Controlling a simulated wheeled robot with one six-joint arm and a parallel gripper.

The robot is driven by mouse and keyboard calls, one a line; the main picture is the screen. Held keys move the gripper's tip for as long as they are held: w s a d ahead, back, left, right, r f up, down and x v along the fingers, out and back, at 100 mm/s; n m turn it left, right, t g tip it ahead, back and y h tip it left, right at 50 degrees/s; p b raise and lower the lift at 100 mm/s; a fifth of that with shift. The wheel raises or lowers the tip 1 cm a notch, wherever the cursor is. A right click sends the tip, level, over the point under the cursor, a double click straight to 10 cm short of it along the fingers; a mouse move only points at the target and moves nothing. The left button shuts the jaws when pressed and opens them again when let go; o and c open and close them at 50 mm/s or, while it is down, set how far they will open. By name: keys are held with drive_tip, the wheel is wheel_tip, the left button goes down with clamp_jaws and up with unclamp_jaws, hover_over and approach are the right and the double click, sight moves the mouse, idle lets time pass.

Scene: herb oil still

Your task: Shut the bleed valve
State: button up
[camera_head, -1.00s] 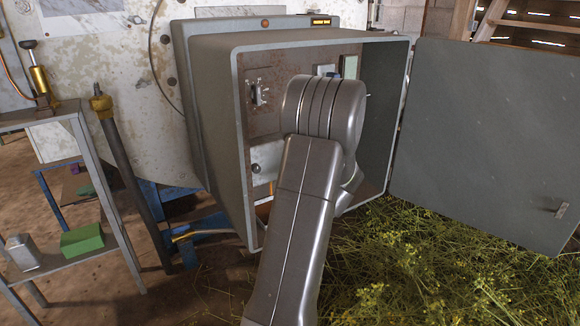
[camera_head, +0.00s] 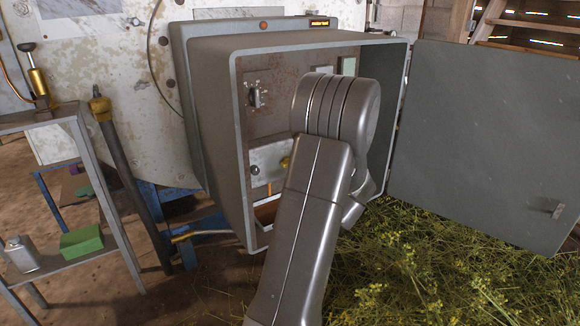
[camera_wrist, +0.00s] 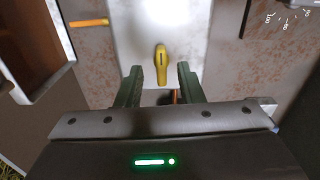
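A yellow lever handle (camera_wrist: 161,64) with a dark slot stands upright in the picture on a pale panel (camera_wrist: 185,25) in the wrist view. I take it to be the bleed valve; no label is readable. In the head view a small yellow part (camera_head: 285,162) shows on the white panel (camera_head: 267,157) inside the open grey cabinet, partly behind my arm. My gripper (camera_wrist: 160,70) is open and empty, its two green fingers either side of the lever's lower end in the picture. Contact or depth cannot be told. The head view hides my gripper behind my arm.
The grey cabinet (camera_head: 212,110) surrounds my forearm, its walls close by. Its door (camera_head: 480,140) hangs open at the right. A switch (camera_head: 256,97) sits on the rusty back plate. An orange bar (camera_wrist: 88,22) shows at upper left in the wrist view. Cut herbs lie below.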

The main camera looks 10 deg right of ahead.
drive_tip(key=p+v, duration=0.1)
drive_tip(key=v, duration=0.8)
drive_tip(key=shift+p, duration=0.3)
drive_tip(key=shift+s+r, duration=0.1)
